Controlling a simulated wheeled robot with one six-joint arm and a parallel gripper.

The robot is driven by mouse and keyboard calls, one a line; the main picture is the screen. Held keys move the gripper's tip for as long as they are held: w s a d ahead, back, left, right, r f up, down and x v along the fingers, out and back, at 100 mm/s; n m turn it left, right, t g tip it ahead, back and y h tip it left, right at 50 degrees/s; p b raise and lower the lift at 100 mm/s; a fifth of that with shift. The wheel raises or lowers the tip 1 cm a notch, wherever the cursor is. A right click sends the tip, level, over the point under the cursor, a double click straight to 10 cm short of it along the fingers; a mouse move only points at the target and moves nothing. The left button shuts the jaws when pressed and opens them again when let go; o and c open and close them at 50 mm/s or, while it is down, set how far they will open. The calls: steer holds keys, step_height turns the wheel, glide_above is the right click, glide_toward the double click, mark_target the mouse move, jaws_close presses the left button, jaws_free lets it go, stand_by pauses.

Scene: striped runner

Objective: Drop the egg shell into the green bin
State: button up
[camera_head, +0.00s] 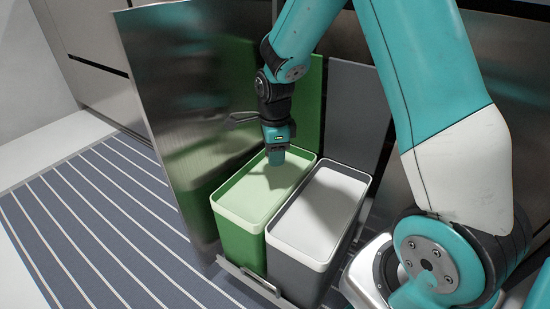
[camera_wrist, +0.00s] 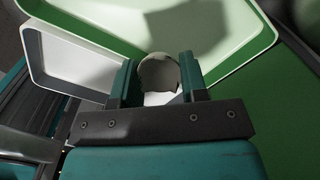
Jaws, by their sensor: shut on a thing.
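The green bin (camera_head: 238,238), with a pale inside, stands open in the pulled-out drawer on the left. My gripper (camera_head: 277,157) points down over the back part of its opening. In the head view the egg shell is hidden or too small to make out.
A dark grey bin (camera_head: 293,268) with a white rim stands right beside the green one; it also shows in the wrist view (camera_wrist: 75,62). A shiny metal drawer front (camera_head: 185,90) rises left of the bins. The striped runner (camera_head: 95,220) on the floor is clear.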

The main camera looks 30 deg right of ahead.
step_height(320, 180, down, 6)
steer(key=b, duration=0.5)
steer(key=shift+r, duration=0.15)
steer(key=o, duration=1)
steer(key=shift+r, duration=0.15)
step_height(320, 180, up, 17)
steer(key=p, duration=0.8)
steer(key=shift+r, duration=0.1)
